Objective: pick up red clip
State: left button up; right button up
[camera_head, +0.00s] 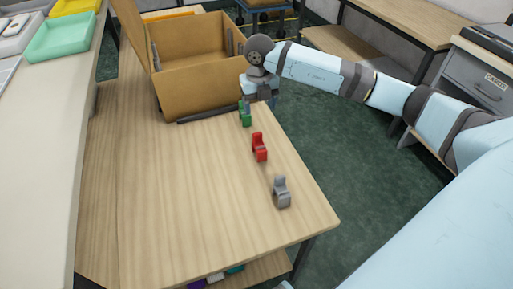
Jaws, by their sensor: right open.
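The red clip (260,147) stands on the wooden table (180,200), between a green clip (245,115) farther back and a grey clip (282,192) nearer the front. My right gripper (259,103) is over the table's right edge, beside the green clip and beyond the red one. It is open, and its fingers are small and partly hidden. The red clip is clear of the gripper and fully visible. My left gripper does not show.
An open cardboard box (205,88) stands at the back of the table, with a dark bar (208,115) in front of it. The table's front and middle are clear.

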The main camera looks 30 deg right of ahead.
send_over(258, 133)
jog(key=f, duration=0.6)
jog(key=shift+s+f+b, duration=0.25)
jog(key=shift+f+b, duration=0.05)
jog(key=shift+b, duration=0.1)
jog(key=shift+w+f+b, duration=0.15)
jog(key=shift+f+b, duration=0.2)
jog(key=shift+f, duration=1.2)
jog(key=shift+w+f+b, duration=0.1)
jog(key=shift+f+b, duration=0.2)
jog(key=shift+f, duration=1.25)
jog(key=c, duration=1)
